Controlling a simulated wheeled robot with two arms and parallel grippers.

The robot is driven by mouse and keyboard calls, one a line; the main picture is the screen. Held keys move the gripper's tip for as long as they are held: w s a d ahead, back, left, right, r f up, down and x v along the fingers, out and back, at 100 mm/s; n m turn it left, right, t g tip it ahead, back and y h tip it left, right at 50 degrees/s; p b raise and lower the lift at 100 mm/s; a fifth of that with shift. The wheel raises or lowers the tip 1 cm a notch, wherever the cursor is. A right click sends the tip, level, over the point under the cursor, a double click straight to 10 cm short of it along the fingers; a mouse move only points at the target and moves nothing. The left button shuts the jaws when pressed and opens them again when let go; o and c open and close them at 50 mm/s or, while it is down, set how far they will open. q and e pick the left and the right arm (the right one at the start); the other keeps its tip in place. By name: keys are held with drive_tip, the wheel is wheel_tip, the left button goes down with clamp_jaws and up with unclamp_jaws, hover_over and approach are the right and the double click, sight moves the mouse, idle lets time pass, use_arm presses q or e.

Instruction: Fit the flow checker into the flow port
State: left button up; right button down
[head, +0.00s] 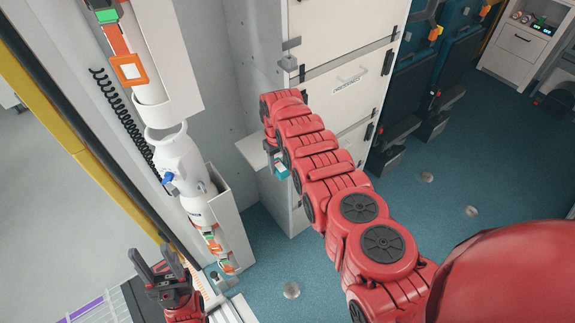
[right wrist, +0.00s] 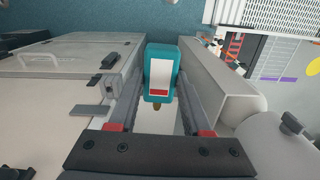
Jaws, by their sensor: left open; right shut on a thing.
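The flow checker is a teal block with a white face, a red band and a brassy tip. It shows between my right gripper's fingers in the right wrist view (right wrist: 160,72) and as a small teal piece in the head view (head: 281,170). My right gripper (head: 276,158) is shut on it, beside a pale shelf in front of the cabinet; the arm hides much of the gripper. My left gripper (head: 170,268) is open and empty at the lower left, below the white cylinder. I cannot pick out the flow port for certain in either view.
A white cylinder (head: 181,160) with a blue fitting (head: 168,178) stands in a holder at the left wall. A coiled black cord (head: 122,115) hangs beside it. A pale cabinet (head: 345,50) stands behind my right arm. The blue floor (head: 450,220) at right is mostly clear.

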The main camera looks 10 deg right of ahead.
drive_tip(key=shift+w+a+r, duration=0.15)
drive_tip(key=shift+w+r, duration=0.05)
drive_tip(key=shift+r, duration=0.1)
drive_tip(key=shift+s+a+r, duration=0.1)
drive_tip(key=shift+s+r, duration=0.15)
drive_tip(key=shift+r, duration=0.35)
drive_tip(key=shift+a, duration=0.1)
drive_tip(key=shift+a+r, duration=0.1)
drive_tip(key=shift+a+r, duration=0.1)
drive_tip(key=shift+r, duration=0.15)
